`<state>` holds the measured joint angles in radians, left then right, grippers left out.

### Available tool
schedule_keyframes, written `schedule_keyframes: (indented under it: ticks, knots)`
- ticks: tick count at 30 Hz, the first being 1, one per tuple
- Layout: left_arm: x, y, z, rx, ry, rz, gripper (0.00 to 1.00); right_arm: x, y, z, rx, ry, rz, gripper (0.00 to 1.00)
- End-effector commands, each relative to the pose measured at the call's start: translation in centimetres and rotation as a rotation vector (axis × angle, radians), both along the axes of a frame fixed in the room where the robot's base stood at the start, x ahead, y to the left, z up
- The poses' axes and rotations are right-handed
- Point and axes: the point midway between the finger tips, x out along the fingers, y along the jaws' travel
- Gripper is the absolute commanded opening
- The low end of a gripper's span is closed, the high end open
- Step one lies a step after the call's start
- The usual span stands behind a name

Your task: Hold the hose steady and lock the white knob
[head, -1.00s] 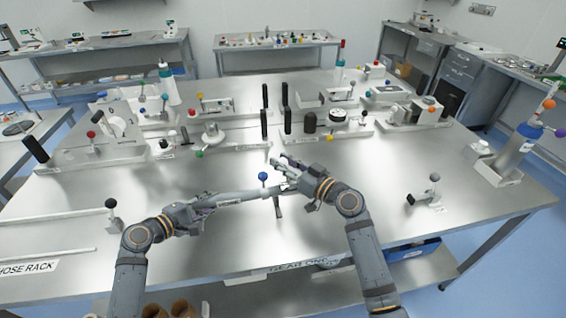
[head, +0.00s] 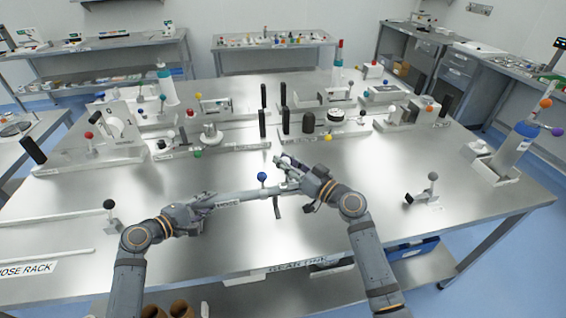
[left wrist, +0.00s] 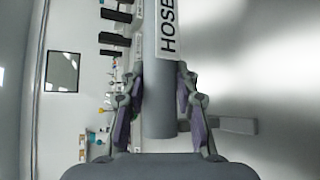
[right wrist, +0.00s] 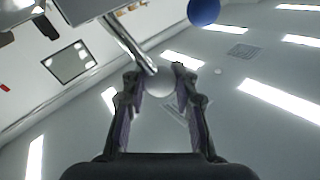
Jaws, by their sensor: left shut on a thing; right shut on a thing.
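The grey hose (head: 240,196), with a HOSE label, lies roughly level above the near middle of the table. My left gripper (head: 208,202) is shut on the hose. In the left wrist view the hose (left wrist: 160,75) runs between the fingers, label facing the camera. The white knob (right wrist: 160,83) is a small ball at the end of a metal rod (right wrist: 128,42). My right gripper (right wrist: 158,78) is shut on it, with the ball between its fingertips. In the head view this gripper (head: 284,163) is beyond the hose's right end and largely hides the knob.
A blue ball knob (head: 262,177) stands just beyond the hose, near my right gripper. A row of fixtures with black posts (head: 263,122) is farther back. A small black-handled fixture (head: 424,195) is to the right. The hose rack (head: 40,268) lies at the left front.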

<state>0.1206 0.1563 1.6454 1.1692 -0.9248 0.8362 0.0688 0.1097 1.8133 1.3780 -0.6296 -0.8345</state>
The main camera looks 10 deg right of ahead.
Motion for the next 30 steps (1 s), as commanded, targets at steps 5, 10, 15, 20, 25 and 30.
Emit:
schedule_keyframes:
  ticks: [5,10,15,20,25,30]
  knots:
    - [-0.4,0.2,-1.3,0.010,0.024,-0.002,0.00,0.1,-1.2,0.3,0.133,0.002,-0.002,0.00]
    - [-0.4,0.2,-1.3,0.011,0.023,-0.001,0.00,0.2,-2.5,0.3,0.277,0.009,-0.003,0.00]
    - [-0.4,0.2,-1.3,0.012,0.024,-0.002,0.00,0.2,-3.6,0.2,0.409,0.015,-0.002,0.00]
    - [-0.4,0.2,-1.3,0.012,0.024,-0.002,0.00,0.3,-4.5,0.0,0.509,0.018,-0.002,0.00]
    - [-0.4,0.2,-1.3,0.012,0.024,-0.002,0.00,0.3,-5.1,-0.2,0.586,0.022,-0.003,0.00]
    - [-0.4,0.2,-1.3,0.012,0.023,-0.002,0.00,0.3,-5.5,-0.3,0.627,0.023,-0.003,0.00]
